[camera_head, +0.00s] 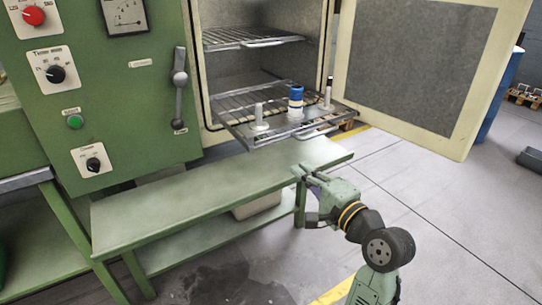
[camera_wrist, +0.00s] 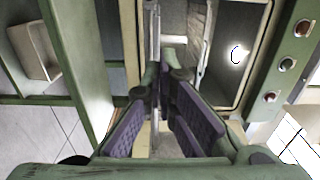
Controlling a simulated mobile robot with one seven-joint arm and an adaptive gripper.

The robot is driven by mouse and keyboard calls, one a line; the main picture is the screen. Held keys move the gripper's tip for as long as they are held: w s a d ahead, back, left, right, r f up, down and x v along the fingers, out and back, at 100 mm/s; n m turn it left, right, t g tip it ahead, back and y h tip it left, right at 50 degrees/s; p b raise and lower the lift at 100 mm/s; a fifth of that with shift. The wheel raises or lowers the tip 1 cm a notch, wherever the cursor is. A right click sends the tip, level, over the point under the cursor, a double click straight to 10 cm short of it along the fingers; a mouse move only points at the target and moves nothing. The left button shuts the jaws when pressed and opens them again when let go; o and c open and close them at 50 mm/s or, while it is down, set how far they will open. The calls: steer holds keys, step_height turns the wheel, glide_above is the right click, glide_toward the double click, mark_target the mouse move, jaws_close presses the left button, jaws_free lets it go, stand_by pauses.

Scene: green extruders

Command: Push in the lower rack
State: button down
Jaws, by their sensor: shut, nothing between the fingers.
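The lower rack (camera_head: 236,106) is a wire shelf pulled well out of the open oven's chamber in the head view. My gripper (camera_head: 299,172) is below and in front of the rack, near the right end of the green bench, apart from the rack. Its fingers are shut and empty. In the wrist view the purple-padded fingers (camera_wrist: 165,88) point toward the oven opening and hide part of it.
The upper rack (camera_head: 250,38) sits inside the chamber. The oven door (camera_head: 420,75) stands wide open at the right. The green bench (camera_head: 200,195) runs below the oven. A green control panel (camera_head: 90,90) with a lever is at the left. Floor at the right is mostly clear.

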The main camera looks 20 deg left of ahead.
mark_target(266, 140)
steer(key=p+x, duration=0.3)
steer(key=x, duration=1.1)
steer(key=shift+d+f, duration=0.1)
steer(key=shift+f, duration=0.05)
